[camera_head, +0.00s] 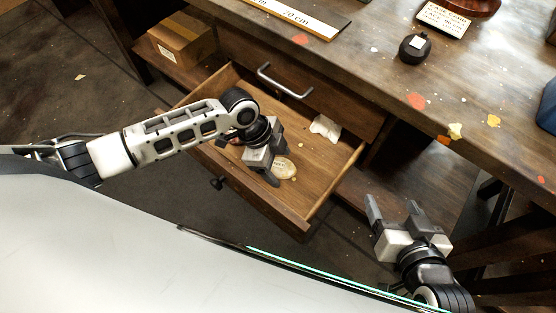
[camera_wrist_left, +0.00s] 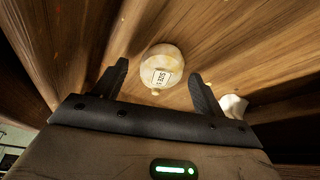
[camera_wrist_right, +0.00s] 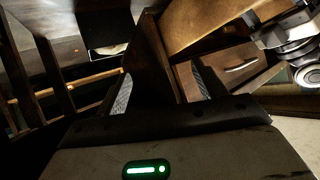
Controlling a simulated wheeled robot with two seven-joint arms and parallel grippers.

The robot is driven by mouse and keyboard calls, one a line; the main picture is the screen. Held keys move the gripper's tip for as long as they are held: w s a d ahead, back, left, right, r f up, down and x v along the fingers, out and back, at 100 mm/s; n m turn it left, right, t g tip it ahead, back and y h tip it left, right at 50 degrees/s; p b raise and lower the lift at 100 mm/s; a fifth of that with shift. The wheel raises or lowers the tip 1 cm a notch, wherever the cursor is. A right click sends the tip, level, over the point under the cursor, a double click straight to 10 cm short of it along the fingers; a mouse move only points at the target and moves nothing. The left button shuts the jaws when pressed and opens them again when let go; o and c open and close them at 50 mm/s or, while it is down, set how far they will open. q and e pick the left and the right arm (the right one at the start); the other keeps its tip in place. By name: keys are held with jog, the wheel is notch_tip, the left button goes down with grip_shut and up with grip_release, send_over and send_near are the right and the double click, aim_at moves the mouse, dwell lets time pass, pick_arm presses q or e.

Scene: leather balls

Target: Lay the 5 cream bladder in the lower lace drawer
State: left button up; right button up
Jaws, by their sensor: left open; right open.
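A round cream bladder (camera_head: 284,168) lies on the floor of the pulled-out lower drawer (camera_head: 322,205). In the left wrist view the bladder (camera_wrist_left: 150,62) carries a white label that appears to read SIZE 5. My left gripper (camera_head: 274,165) is inside the drawer's outline, pointing down at the bladder. Its jaws are open, with the bladder showing between and beyond the fingertips, and nothing is gripped. My right gripper (camera_head: 392,207) is open and empty, to the right of the drawer and outside it.
A crumpled white piece (camera_head: 325,127) lies at the drawer's back right. Above is a closed drawer with a metal handle (camera_head: 285,82). A cardboard box (camera_head: 181,40) sits left. The bench top holds a ruler (camera_head: 295,14), a dark round object (camera_head: 415,48) and a card (camera_head: 444,17).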

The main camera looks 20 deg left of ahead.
pick_arm(q)
jog(key=p+v, duration=0.2)
jog(key=v, duration=0.9)
jog(key=s+d+f+n+t+h, duration=0.1)
jog(key=s+d+n+t+h, duration=0.2)
jog(key=d+n+t, duration=0.4)
jog(key=s+a+n+t+y, duration=0.3)
jog(key=a+n+y, duration=0.1)
jog(key=n, duration=0.4)
jog(key=shift+s+a+r+n+t, duration=0.3)
jog(key=shift+a+r+n+t, duration=0.05)
jog(key=shift+a+n+t, duration=0.05)
